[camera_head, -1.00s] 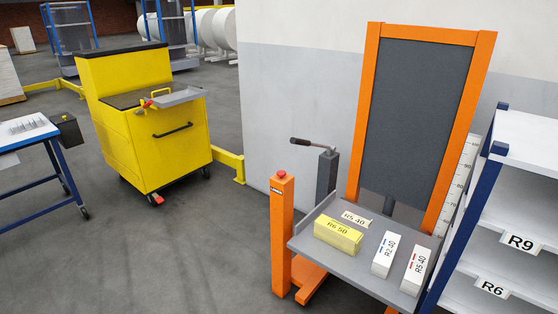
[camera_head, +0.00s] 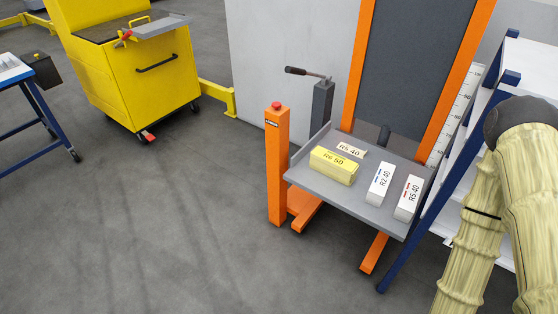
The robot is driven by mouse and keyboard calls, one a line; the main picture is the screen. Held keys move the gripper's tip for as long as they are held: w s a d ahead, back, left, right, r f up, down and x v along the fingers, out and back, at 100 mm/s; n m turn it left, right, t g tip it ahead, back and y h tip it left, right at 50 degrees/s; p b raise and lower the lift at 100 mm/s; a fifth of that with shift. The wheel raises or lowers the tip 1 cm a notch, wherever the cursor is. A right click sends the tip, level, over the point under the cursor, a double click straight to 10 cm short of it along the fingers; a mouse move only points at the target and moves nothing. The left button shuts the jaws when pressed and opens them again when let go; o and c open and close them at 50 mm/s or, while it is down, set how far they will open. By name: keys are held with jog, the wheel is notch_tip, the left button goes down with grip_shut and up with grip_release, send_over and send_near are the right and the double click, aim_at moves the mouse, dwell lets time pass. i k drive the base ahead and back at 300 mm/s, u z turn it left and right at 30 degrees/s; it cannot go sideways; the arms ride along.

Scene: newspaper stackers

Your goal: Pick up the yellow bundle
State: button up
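The yellow bundle (camera_head: 333,166), marked R6 50, lies on the left part of a grey platform (camera_head: 330,191) on an orange stacker. Behind it lies a pale label or bundle (camera_head: 351,150) marked R5 40. To its right lie a white bundle (camera_head: 380,184) marked R2 40 and another white bundle (camera_head: 408,198) marked R5 40. Nothing touches the yellow bundle from above. Part of my arm shows at the right edge, in front of the shelf. My gripper is not in view.
The platform's orange frame with a dark panel (camera_head: 410,75) rises behind it. An orange post (camera_head: 277,165) and a lever (camera_head: 305,73) stand at its left. A blue and white shelf (camera_head: 480,130) is close on the right. A yellow cart (camera_head: 130,75) stands left; floor in front is clear.

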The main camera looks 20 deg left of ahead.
aim_at(341, 169)
jog(key=u, duration=0.2)
jog(key=i, duration=1)
jog(key=k, duration=1)
jog(key=u, duration=1.45)
jog(key=i, duration=1.3)
jog(key=z, duration=1.7)
